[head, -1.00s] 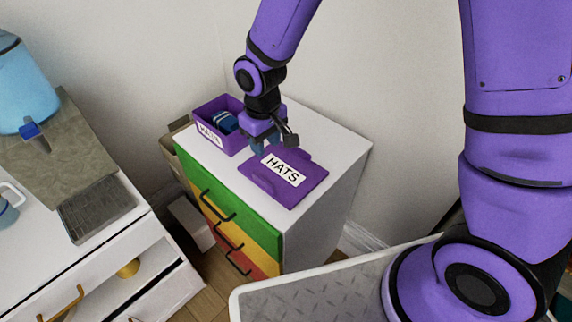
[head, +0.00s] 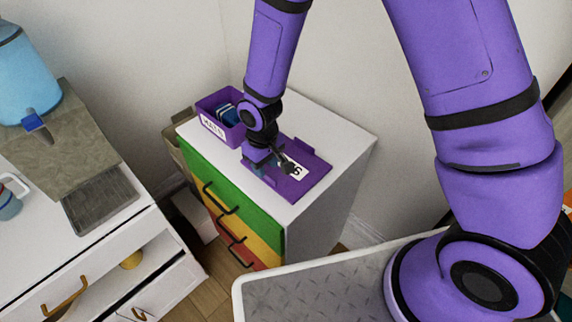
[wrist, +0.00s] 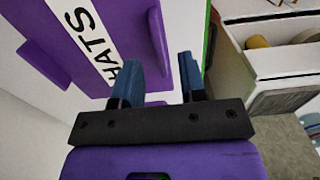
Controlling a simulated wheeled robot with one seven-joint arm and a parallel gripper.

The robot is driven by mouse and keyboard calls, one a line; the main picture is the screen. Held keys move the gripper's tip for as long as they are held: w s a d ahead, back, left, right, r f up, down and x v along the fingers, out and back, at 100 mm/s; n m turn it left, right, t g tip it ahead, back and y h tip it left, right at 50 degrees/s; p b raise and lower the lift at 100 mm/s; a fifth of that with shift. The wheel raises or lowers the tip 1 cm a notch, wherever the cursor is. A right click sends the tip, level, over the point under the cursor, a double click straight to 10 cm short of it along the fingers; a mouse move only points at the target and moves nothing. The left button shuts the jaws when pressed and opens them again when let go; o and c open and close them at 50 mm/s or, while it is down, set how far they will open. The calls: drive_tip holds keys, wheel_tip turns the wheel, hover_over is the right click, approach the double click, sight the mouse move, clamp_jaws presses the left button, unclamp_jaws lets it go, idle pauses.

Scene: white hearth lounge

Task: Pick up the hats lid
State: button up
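The purple hats lid (head: 318,172) lies flat on top of the white cabinet with coloured drawers, its white label partly hidden by my gripper (head: 268,168). In the wrist view the lid (wrist: 50,52) fills the upper left, with "HATS" readable and a raised purple tab (wrist: 158,42) along its edge. My gripper (wrist: 160,78) is open there, its two blue fingers apart. I cannot tell whether either finger touches the lid.
A purple labelled bin (head: 210,124) with blue items inside stands behind the lid on the cabinet (head: 345,140). The wall is close behind. A white counter (head: 98,240) with a blue dispenser (head: 25,80) stands at the left. The cabinet top to the right of the lid is clear.

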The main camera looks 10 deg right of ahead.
drive_tip(key=shift+w+f, duration=0.1)
drive_tip(key=shift+f, duration=1.5)
clamp_jaws()
drive_tip(key=shift+r, duration=0.1)
